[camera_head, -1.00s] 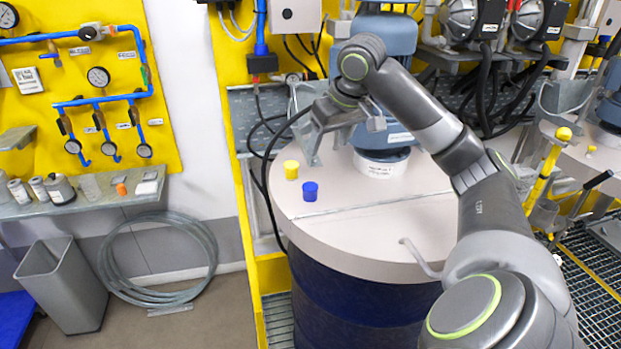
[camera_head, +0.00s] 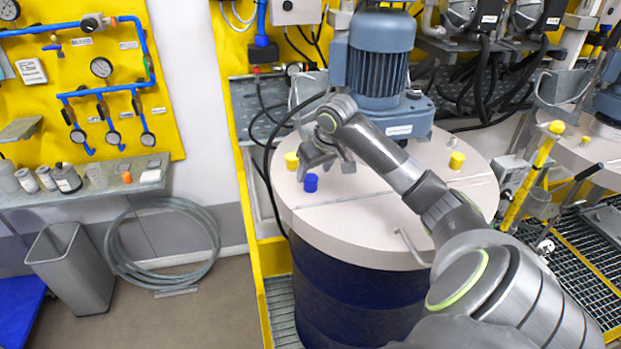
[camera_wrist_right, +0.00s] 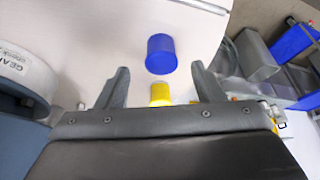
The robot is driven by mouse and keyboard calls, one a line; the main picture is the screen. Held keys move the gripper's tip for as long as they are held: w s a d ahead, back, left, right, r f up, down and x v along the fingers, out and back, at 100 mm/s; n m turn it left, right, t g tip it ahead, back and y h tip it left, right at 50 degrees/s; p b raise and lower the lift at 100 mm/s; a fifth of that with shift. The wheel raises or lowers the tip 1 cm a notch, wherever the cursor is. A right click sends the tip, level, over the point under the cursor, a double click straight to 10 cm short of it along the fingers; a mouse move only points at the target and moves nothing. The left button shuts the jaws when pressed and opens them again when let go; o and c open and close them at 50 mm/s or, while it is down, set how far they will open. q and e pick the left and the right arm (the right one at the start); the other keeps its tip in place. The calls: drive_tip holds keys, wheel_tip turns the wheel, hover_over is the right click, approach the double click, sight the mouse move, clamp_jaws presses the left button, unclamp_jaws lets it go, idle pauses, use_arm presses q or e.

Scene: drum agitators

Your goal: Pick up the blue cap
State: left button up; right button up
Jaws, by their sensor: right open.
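The blue cap (camera_head: 311,182) stands on the pale round drum lid (camera_head: 345,225), near its left edge. In the right wrist view the blue cap (camera_wrist_right: 160,53) lies ahead of the fingertips and about midway between them, not touched. My right gripper (camera_head: 325,163) is low over the lid, just behind and beside the cap in the head view. Its two fingers (camera_wrist_right: 160,84) are spread apart with nothing gripped. A yellow cap (camera_head: 291,160) stands behind the blue one; it shows between the finger bases in the right wrist view (camera_wrist_right: 160,93). My left gripper is not in view.
A blue-grey agitator motor (camera_head: 380,60) rises from the back of the lid. Another yellow cap (camera_head: 456,160) stands at the lid's right. A bent metal handle (camera_head: 410,245) is at the front right. The lid's front left is clear.

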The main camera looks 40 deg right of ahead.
sight(311, 177)
drive_tip(key=p+x, duration=0.1)
drive_tip(key=x, duration=0.2)
drive_tip(key=shift+w+f+p, duration=0.15)
drive_tip(key=shift+w+p, duration=0.1)
drive_tip(key=shift+p, duration=0.1)
drive_tip(key=shift+w+f, duration=0.15)
drive_tip(key=shift+f, duration=0.25)
drive_tip(key=shift+c, duration=1)
drive_tip(key=c, duration=0.9)
drive_tip(key=shift+o, duration=0.2)
wheel_tip(311, 177, up, 9)
drive_tip(key=b, duration=0.3)
drive_tip(key=shift+b, duration=0.35)
drive_tip(key=shift+r, duration=0.55)
